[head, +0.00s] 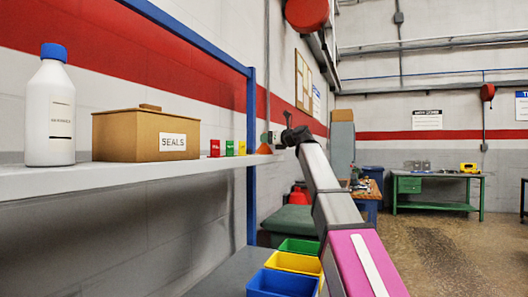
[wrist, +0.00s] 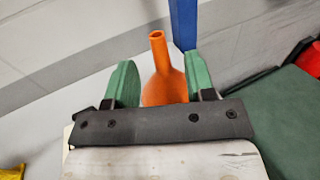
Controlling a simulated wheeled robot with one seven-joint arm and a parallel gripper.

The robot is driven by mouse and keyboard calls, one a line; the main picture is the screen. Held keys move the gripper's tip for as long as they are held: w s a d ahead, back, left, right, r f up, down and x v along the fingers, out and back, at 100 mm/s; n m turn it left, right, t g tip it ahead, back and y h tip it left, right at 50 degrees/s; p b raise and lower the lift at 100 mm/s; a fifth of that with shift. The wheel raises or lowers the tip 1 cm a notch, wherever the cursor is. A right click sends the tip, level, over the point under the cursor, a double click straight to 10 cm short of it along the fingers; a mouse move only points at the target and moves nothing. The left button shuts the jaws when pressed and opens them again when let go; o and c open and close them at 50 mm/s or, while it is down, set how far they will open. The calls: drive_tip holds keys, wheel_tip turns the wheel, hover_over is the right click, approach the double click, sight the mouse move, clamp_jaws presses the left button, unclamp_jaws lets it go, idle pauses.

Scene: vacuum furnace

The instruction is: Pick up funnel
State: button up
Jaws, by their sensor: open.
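The orange funnel (wrist: 163,82) stands upright on the shelf, spout up, between the two green fingers of my gripper (wrist: 157,68) in the wrist view. The fingers are open, one on each side, with a visible gap at the left; contact at the right cannot be told. The funnel's lower part is hidden behind the gripper body. In the head view, the funnel (head: 264,149) is small at the far end of the shelf, with my gripper (head: 270,137) right beside it.
The shelf (head: 120,180) also holds a white bottle (head: 50,115), a SEALS box (head: 145,135) and small red, yellow and green blocks (head: 229,148). A blue post (head: 251,150) stands close behind the funnel. Coloured bins (head: 293,262) sit below.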

drive_tip(key=x, duration=0.5)
drive_tip(key=shift+w+r, duration=0.1)
drive_tip(key=shift+d, duration=0.1)
drive_tip(key=shift+c, duration=0.4)
clamp_jaws()
